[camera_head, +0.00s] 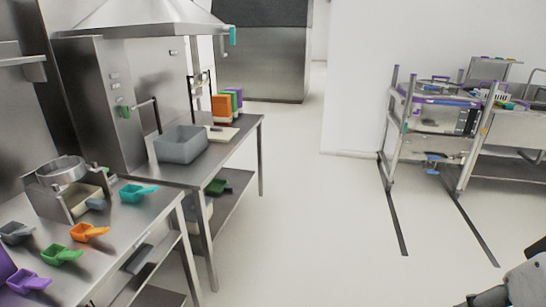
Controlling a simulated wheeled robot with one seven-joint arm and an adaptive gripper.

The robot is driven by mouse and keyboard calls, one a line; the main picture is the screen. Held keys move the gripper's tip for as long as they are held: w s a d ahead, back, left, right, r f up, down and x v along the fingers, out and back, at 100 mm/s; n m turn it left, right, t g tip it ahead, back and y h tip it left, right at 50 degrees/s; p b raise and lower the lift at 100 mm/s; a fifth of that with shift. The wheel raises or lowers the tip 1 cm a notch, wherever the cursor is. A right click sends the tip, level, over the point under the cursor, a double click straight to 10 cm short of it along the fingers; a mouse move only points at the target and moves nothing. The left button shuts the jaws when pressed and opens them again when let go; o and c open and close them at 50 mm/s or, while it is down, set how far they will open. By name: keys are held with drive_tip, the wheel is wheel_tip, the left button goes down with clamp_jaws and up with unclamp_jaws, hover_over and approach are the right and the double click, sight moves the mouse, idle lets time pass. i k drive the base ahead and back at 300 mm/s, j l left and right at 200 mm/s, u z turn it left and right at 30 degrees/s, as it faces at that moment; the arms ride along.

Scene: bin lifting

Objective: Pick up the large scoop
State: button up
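Several scoops lie on the steel table at the left. They are a teal scoop (134,193), an orange scoop (86,232), a green scoop (60,255), a purple scoop (28,281) and a grey scoop (14,234). The purple, green and orange scoops lie along the near side, and the teal one lies farther back. I cannot tell for sure which is the large scoop. A dark part of my arm shows at the lower right corner, well apart from the scoops. My gripper's fingers are not visible.
A steel container with a round sieve (62,169) stands behind the scoops. A grey bin (181,146) and colored containers (222,107) stand on the farther table. Steel racks (437,115) stand at the right. The floor (300,210) between is clear.

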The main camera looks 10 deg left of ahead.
sight(140, 192)
drive_tip(key=i+l+u, duration=0.15)
drive_tip(key=i, duration=0.55)
drive_tip(key=i+l+u, duration=0.15)
drive_tip(key=i, duration=0.6)
drive_tip(key=i+j+u, duration=0.1)
drive_tip(key=i+u, duration=0.15)
drive_tip(key=u, duration=0.15)
drive_tip(key=i+u, duration=0.2)
drive_tip(key=u, duration=0.25)
drive_tip(key=i+u, duration=0.25)
drive_tip(key=u, duration=0.15)
drive_tip(key=i+l+u, duration=0.2)
drive_tip(key=u, duration=0.25)
drive_tip(key=i+l+u, duration=0.1)
drive_tip(key=u, duration=0.2)
drive_tip(key=i+l+u, duration=0.25)
drive_tip(key=i+j, duration=0.05)
drive_tip(key=j, duration=0.05)
